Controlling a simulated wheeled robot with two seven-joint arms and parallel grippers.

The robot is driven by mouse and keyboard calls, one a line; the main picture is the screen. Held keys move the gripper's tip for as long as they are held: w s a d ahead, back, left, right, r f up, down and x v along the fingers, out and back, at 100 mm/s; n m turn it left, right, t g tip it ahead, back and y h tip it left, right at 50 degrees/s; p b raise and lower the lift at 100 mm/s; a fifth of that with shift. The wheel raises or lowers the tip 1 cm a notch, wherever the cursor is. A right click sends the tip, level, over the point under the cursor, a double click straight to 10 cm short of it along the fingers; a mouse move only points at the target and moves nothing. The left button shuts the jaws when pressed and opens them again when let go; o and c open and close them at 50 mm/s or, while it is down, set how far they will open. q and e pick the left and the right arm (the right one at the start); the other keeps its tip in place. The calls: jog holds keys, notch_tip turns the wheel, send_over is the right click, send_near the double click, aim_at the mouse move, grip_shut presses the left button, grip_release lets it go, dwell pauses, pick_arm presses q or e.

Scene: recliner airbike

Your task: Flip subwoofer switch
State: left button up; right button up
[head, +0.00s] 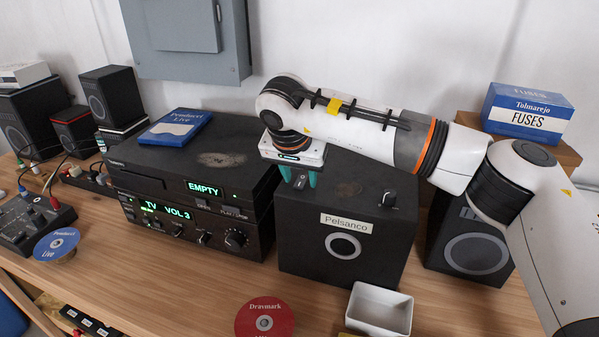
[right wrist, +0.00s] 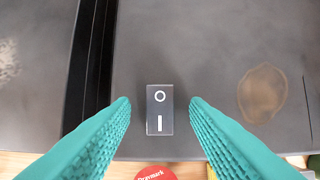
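The subwoofer is a dark box (head: 300,250) labelled "Pelsanco", right of the stacked hi-fi units in the head view. Its top panel (right wrist: 200,60) fills much of the right wrist view. I cannot tell which side is pressed. My right gripper (right wrist: 160,101) is open and empty, pointing down, its teal fingers on either side of the switch and apart from it. The right gripper (head: 298,179) also shows over the subwoofer's top left in the head view. My left gripper is not in view.
A knob (head: 388,198) stands on the subwoofer's top right. The hi-fi stack (head: 195,225) is close on the left, a speaker (head: 470,245) on the right. A white dish (head: 380,308) and a red disc (head: 264,318) lie in front. Open wood lies at front right.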

grip_shut()
jog(key=g+p, duration=0.1)
jog(key=p, duration=0.1)
jog(key=shift+w+d+r+g+y+p, duration=0.1)
jog(key=shift+w+r+g+y+p, duration=0.2)
jog(key=shift+r+g, duration=0.1)
jog(key=shift+w+f+g+p, duration=0.15)
jog(key=shift+g+p, duration=0.35)
jog(key=shift+g, duration=0.1)
jog(key=shift+y, duration=0.3)
jog(key=shift+o, duration=0.2)
grip_release()
jog(key=shift+f, duration=0.1)
